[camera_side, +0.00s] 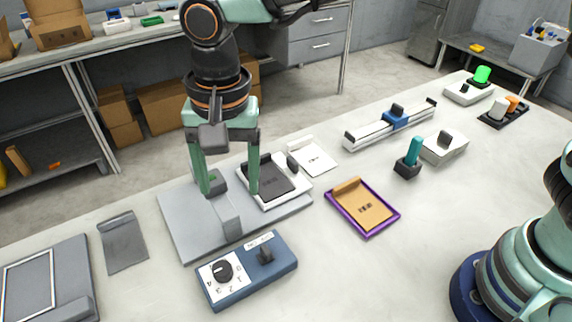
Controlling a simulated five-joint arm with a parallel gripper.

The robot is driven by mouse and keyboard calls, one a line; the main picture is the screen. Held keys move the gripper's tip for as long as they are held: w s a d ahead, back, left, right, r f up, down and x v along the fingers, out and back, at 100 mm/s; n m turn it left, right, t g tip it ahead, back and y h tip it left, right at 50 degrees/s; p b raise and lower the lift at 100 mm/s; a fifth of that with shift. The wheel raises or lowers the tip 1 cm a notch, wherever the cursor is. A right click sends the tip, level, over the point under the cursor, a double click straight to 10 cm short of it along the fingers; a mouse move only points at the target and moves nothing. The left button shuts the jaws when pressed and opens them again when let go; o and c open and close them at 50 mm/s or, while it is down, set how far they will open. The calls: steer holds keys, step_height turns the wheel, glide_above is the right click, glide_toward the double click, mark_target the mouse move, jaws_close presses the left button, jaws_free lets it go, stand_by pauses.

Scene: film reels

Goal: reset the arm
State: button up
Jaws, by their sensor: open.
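My gripper (229,192) points down over the grey plate (180,222) in the left middle of the table. Its two green fingers are spread apart with nothing visible between their tips. A grey bracket (228,218) on the plate shows below and between the fingers. The right fingertip is in front of the dark pad of a white-framed device (274,181); I cannot tell whether it touches. The arm comes down from the top of the picture.
A blue box with a dial and a switch (285,252) is in front. A purple tray (365,231), a teal peg (414,150) and a white rail with a blue slider (396,119) stand to the right. Grey panels (123,250) lie left.

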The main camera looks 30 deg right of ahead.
steer(key=w+d+r+n+t, duration=0.1)
steer(key=d+r, duration=0.2)
steer(key=d, duration=0.6)
steer(key=w+d+r+n+t, duration=0.15)
steer(key=d+r, duration=0.25)
steer(key=d, duration=0.6)
steer(key=s+d+f+n+t, duration=0.1)
steer(key=s+d, duration=0.6)
steer(key=d, duration=0.7)
steer(key=n+t, duration=0.1)
steer(key=n, duration=0.1)
steer(key=shift+d+f+n+t, duration=0.15)
steer(key=shift+f+n+t, duration=0.05)
steer(key=shift+n+t, duration=0.15)
